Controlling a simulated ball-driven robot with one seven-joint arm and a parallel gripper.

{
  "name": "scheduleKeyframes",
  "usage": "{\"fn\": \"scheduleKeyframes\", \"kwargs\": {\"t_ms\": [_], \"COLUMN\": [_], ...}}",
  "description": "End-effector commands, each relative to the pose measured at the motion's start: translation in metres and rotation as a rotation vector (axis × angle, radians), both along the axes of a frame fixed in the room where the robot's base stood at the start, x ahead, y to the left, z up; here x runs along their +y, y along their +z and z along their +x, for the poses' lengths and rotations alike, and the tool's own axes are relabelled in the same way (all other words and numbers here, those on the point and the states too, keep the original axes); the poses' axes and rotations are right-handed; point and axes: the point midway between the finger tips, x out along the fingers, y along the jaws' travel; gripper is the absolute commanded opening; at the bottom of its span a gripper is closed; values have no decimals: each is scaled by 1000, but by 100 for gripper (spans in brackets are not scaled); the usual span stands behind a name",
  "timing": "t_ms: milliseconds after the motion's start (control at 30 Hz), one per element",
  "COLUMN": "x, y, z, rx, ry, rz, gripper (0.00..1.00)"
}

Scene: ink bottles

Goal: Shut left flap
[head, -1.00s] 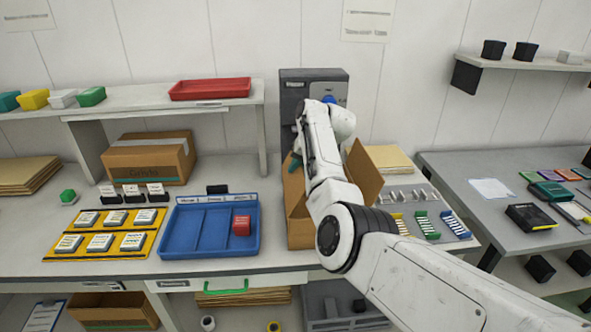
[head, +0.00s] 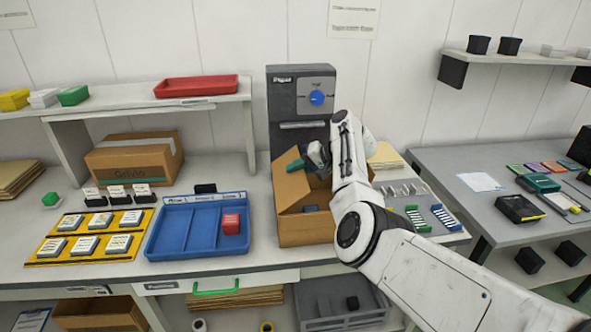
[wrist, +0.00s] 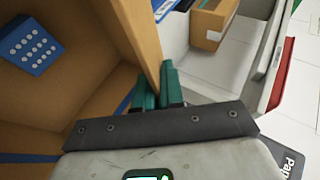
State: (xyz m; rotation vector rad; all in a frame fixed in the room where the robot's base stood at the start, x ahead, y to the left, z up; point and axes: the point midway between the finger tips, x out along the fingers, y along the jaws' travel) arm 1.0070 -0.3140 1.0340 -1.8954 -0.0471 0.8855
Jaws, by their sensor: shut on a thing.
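An open cardboard box (head: 303,230) stands on the bench at the centre of the head view. Its left flap (head: 290,187) stands up, tilted, and also shows in the wrist view (wrist: 141,32) as a brown panel. My gripper (head: 295,165), with teal fingers, is shut on the upper edge of this flap. In the wrist view the fingers (wrist: 158,88) close around the panel's end. A blue block with white dots (wrist: 30,45) lies inside the box. My arm hides the box's right side in the head view.
A blue divided tray (head: 190,252) with a red cube (head: 231,224) is left of the box. A dark grey machine with a blue knob (head: 317,98) stands behind. A closed carton (head: 135,160) and a red tray (head: 197,86) are farther left.

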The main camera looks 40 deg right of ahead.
Motion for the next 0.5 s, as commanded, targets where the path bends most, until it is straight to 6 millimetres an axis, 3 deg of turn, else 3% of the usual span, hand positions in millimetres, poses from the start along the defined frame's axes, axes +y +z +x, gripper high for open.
{"fn": "scheduleKeyframes", "kwargs": {"t_ms": [233,267,300,500], "x": [1,1,1,0], "y": [0,-1,-1,0], "z": [0,0,0,0], "rx": [0,1,1,1], "ry": [1,1,1,1], "rz": [0,0,0,0], "gripper": [0,10,14,30]}}
